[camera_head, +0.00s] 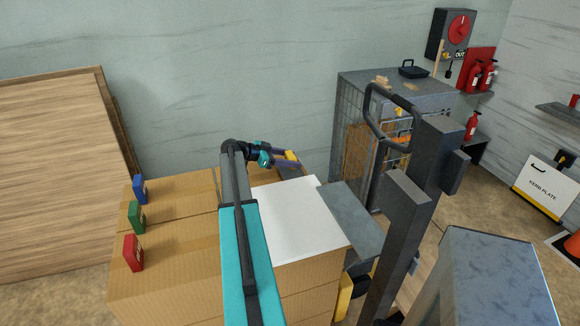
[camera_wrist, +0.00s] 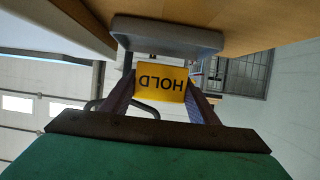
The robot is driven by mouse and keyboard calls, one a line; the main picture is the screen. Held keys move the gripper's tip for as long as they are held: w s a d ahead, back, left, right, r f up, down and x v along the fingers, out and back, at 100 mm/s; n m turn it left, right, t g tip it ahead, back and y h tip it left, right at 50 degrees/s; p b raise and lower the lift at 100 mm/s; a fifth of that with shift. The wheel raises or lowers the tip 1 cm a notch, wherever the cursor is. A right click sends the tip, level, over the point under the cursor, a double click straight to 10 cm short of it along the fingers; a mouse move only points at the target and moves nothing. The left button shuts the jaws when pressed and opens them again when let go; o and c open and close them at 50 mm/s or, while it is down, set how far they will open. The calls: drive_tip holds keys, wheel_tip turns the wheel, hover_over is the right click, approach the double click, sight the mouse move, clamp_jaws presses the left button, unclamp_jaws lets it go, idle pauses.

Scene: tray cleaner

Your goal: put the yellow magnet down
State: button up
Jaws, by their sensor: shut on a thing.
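The yellow magnet (camera_wrist: 160,78) carries the word HOLD, upside down in the wrist view. My gripper (camera_wrist: 160,92) is shut on it, with one dark finger at each side. In the head view the yellow magnet (camera_head: 292,156) shows small between the fingers of my gripper (camera_head: 288,157), near the far edge of the boxes. A grey rounded slab (camera_wrist: 168,35) lies right against the magnet's upper edge in the wrist view; I cannot tell whether they touch or are joined.
Blue (camera_head: 140,188), green (camera_head: 136,217) and red (camera_head: 133,252) blocks stand on the cardboard boxes (camera_head: 185,225) at the left. A white sheet (camera_head: 305,215) covers their right part. A grey mesh cage (camera_head: 365,135) and a dark post (camera_head: 420,200) stand to the right.

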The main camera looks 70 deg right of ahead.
drive_tip(key=shift+f+p, duration=0.55)
drive_tip(key=shift+f, duration=1.2)
drive_tip(key=shift+f, duration=0.1)
drive_tip(key=o, duration=1)
drive_tip(key=shift+o, duration=0.2)
drive_tip(key=shift+r, duration=0.2)
drive_tip(key=shift+w+a, duration=0.25)
drive_tip(key=shift+w, duration=0.1)
drive_tip(key=b+v, duration=0.4)
drive_tip(key=v, duration=0.7)
drive_tip(key=shift+a+b, duration=0.1)
drive_tip(key=shift+b, duration=0.2)
